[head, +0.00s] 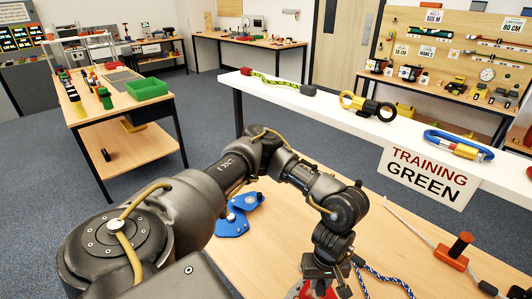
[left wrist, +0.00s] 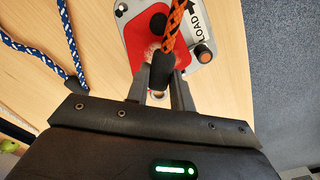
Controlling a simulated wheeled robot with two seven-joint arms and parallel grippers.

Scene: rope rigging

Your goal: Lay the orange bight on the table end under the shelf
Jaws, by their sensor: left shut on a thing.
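My left gripper (head: 322,284) reaches down over the near table at the bottom of the head view. In the left wrist view its two fingers (left wrist: 160,94) are shut on the black sleeve (left wrist: 162,70) of an orange-and-black rope (left wrist: 175,25), which runs up out of the picture. Whether this rope forms a bight is hidden. Beneath it is a red and grey metal device (left wrist: 199,53) marked LOAD. The white shelf (head: 345,119) stands raised beyond the table (head: 270,236), with a TRAINING GREEN sign on its front. My right gripper is not in view.
A blue device (head: 236,217) lies on the table left of my arm. A blue-and-white rope (head: 385,277) lies right of my gripper. An orange fitting with a knob (head: 455,252) sits at the right. The shelf carries several items, including a blue loop (head: 458,143).

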